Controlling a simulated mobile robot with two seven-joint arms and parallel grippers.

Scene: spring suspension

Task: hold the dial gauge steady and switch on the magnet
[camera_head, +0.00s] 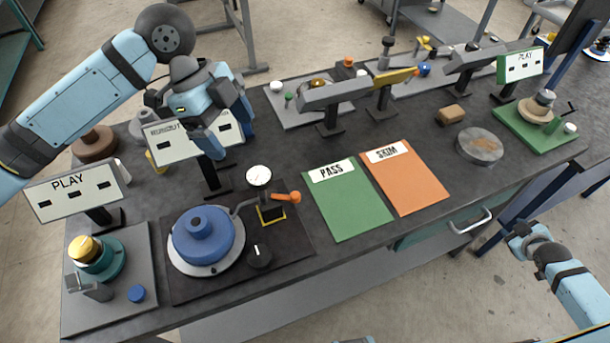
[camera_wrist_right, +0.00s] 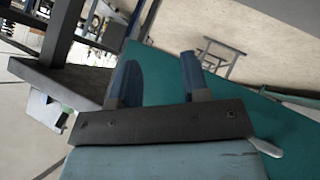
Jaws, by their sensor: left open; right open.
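The dial gauge (camera_head: 258,176) has a round white face and stands upright on a thin stem. Below it is a black and yellow block, likely the magnet base (camera_head: 270,214), with an orange lever (camera_head: 286,196) pointing right. A thin arm reaches from it to the blue hub (camera_head: 203,234) on a grey disc. My left gripper (camera_head: 214,148) is open and empty, pointing down in front of the runout sign, left of and above the gauge. My right gripper (camera_head: 523,236) is open and empty, off the bench's front right; its two fingers show in the right wrist view (camera_wrist_right: 158,82).
A black knob (camera_head: 259,255) sits on the dark plate (camera_head: 305,245). The runout sign (camera_head: 170,150) stands behind. A green PASS mat (camera_head: 345,205) and an orange SKIM mat (camera_head: 408,185) lie to the right. A play station (camera_head: 140,265) stands left. A drawer handle (camera_head: 470,226) juts from the front.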

